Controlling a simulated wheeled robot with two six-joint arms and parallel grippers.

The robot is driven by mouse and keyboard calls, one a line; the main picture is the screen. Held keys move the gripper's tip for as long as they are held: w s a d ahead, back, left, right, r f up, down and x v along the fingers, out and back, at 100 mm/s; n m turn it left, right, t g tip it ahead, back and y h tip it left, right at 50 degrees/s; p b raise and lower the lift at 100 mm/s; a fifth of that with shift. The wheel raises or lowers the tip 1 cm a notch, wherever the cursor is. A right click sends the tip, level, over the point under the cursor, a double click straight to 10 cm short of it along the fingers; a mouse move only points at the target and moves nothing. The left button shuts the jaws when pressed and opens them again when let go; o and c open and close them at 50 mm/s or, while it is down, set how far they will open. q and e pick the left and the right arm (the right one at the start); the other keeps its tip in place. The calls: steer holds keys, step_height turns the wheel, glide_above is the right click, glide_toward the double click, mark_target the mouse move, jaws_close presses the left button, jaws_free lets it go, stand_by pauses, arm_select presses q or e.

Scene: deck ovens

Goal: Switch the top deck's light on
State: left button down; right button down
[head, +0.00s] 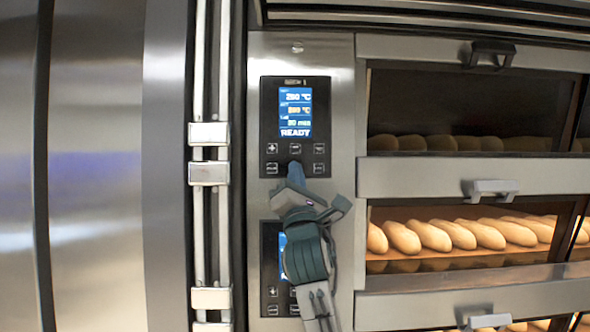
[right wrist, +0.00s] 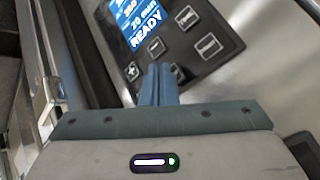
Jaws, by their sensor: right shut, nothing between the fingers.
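The top deck's control panel (head: 270,112) is black, with a lit blue screen (head: 295,112) reading READY and two rows of buttons below it. The top deck's window (head: 460,100) is dark inside, with dim loaves behind the glass. My right gripper (head: 295,170) is shut and empty. Its fingertips overlap the lower middle of the button rows and hide what is there. In the right wrist view the shut fingers (right wrist: 158,78) reach the panel's lower edge (right wrist: 190,68). I cannot tell whether they touch a button. My left gripper is out of view.
A second control panel (head: 268,285) lies below, partly hidden by my right arm. The middle deck's window shows brightly lit loaves (head: 455,233). Deck handles (head: 490,188) stick out at the right. Vertical rails with metal brackets (head: 209,133) stand left of the panels.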

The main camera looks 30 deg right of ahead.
steer(key=shift+w+d, duration=0.25)
steer(key=shift+w, duration=0.05)
stand_by(0.4)
steer(key=shift+s+a+p, duration=0.1)
steer(key=shift+p, duration=0.2)
steer(key=shift+s+a+p, duration=0.4)
steer(key=shift+s+p, duration=0.05)
steer(key=shift+s, duration=0.2)
steer(key=shift+s+a+p, duration=0.5)
steer(key=shift+s+p, duration=0.05)
steer(key=shift+s, duration=0.3)
steer(key=shift+s+a+p, duration=0.55)
steer(key=shift+s, duration=0.3)
steer(key=shift+s+a+p, duration=0.5)
steer(key=shift+s+p, duration=0.05)
steer(key=shift+s, duration=0.3)
